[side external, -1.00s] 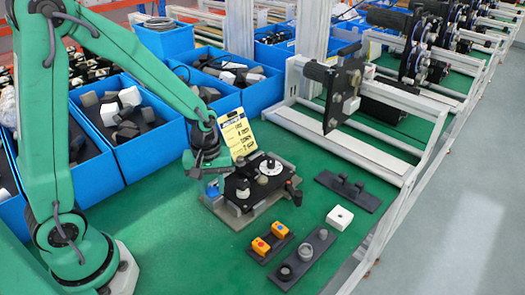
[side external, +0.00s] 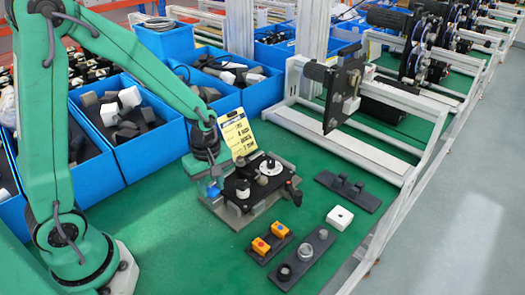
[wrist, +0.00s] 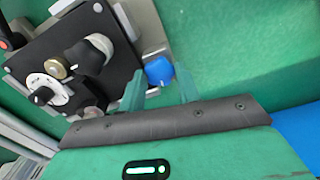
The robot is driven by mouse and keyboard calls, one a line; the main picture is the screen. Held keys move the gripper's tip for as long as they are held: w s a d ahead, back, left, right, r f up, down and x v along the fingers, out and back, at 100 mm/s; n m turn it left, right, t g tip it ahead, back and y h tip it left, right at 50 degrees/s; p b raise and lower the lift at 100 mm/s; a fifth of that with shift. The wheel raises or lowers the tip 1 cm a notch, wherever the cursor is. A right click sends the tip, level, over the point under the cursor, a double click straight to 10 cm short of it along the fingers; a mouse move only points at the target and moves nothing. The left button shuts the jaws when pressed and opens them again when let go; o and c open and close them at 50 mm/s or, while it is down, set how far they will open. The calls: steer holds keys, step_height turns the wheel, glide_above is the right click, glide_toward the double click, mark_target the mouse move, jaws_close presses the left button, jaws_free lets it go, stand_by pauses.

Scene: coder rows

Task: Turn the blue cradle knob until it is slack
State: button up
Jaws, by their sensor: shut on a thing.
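The blue cradle knob (wrist: 158,71) sits at the edge of the black plate (wrist: 107,35) in the wrist view. It also shows in the side view (side external: 214,190), low at the left side of the plate. My gripper (wrist: 157,76) has its two green fingers on either side of the blue knob and is shut on it. In the side view my gripper (side external: 211,180) reaches down to the knob beside the plate. The fingers partly hide the knob's sides, and any marking on it is too small to read.
The plate carries a black knob (wrist: 90,54), a brass button (wrist: 54,67) and a white dial (wrist: 47,90). A yellow card (side external: 238,134) stands behind it. Orange button boxes (side external: 270,244) and a white block (side external: 339,217) lie to the right.

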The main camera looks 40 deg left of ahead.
steer(key=shift+r+n, duration=0.1)
steer(key=shift+n, duration=2.1)
steer(key=o, duration=0.9)
steer(key=shift+o, duration=0.2)
steer(key=m, duration=1)
steer(key=shift+m, duration=0.4)
